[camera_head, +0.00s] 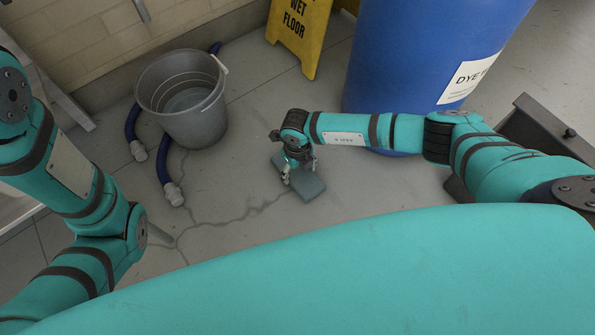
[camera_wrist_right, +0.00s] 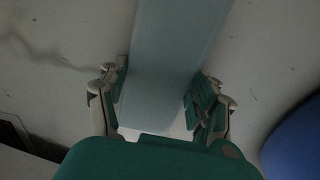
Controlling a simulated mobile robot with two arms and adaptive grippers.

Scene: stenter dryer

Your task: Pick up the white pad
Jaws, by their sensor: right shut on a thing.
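The pad (camera_head: 309,190) is a flat pale grey-blue slab low over the grey floor, near the middle of the head view. I cannot tell whether it touches the floor. My right gripper (camera_head: 299,171) is above it, pointing down, and partly hides it. In the right wrist view the pad (camera_wrist_right: 175,60) runs between the two fingers of the right gripper (camera_wrist_right: 160,84), which is shut on it across its width. The pad's far end runs out of that view at the top.
A grey bucket (camera_head: 186,112) stands at the upper left, with blue hoses (camera_head: 163,168) beside it. A yellow wet-floor sign (camera_head: 301,35) and a blue drum (camera_head: 425,60) stand behind. A dark box-like object (camera_head: 545,125) is at the right.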

